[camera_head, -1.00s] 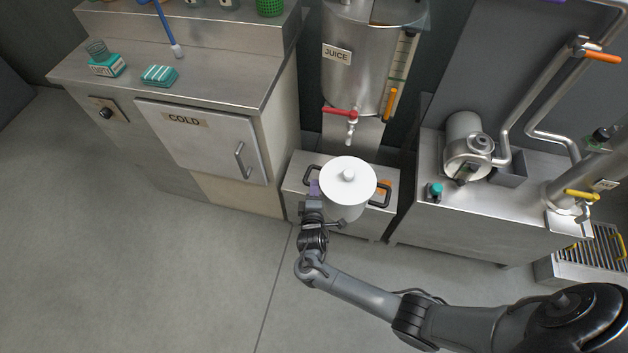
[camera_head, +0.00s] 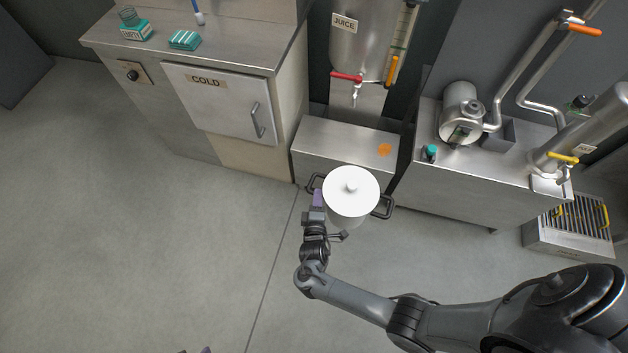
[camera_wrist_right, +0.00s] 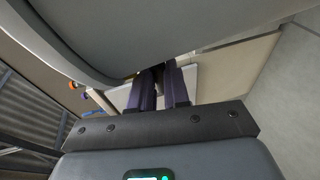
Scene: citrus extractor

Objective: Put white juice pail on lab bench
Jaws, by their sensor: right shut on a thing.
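The white juice pail (camera_head: 351,188), lidded with a round knob and dark side handles, is upright in front of the low steel stand, apparently clear of it. My right gripper (camera_head: 317,200) is shut on its left handle; the grip itself is partly hidden. In the right wrist view the pail's wall (camera_wrist_right: 150,35) fills the top, close above my purple-padded fingers (camera_wrist_right: 160,88). A steel-topped bench (camera_head: 235,50) with a COLD door stands at the upper left; no label confirms it as the lab bench. A small dark tip, perhaps my left gripper (camera_head: 200,350), barely shows at the bottom edge.
The low steel stand (camera_head: 330,142) is bare except for an orange disc (camera_head: 384,150), below the JUICE tank (camera_head: 362,45) and its red-handled tap. A green-white box (camera_head: 185,39) and an EMPTY-labelled jar (camera_head: 134,28) sit on the bench. A pump cabinet (camera_head: 455,185) is right. Floor at left is clear.

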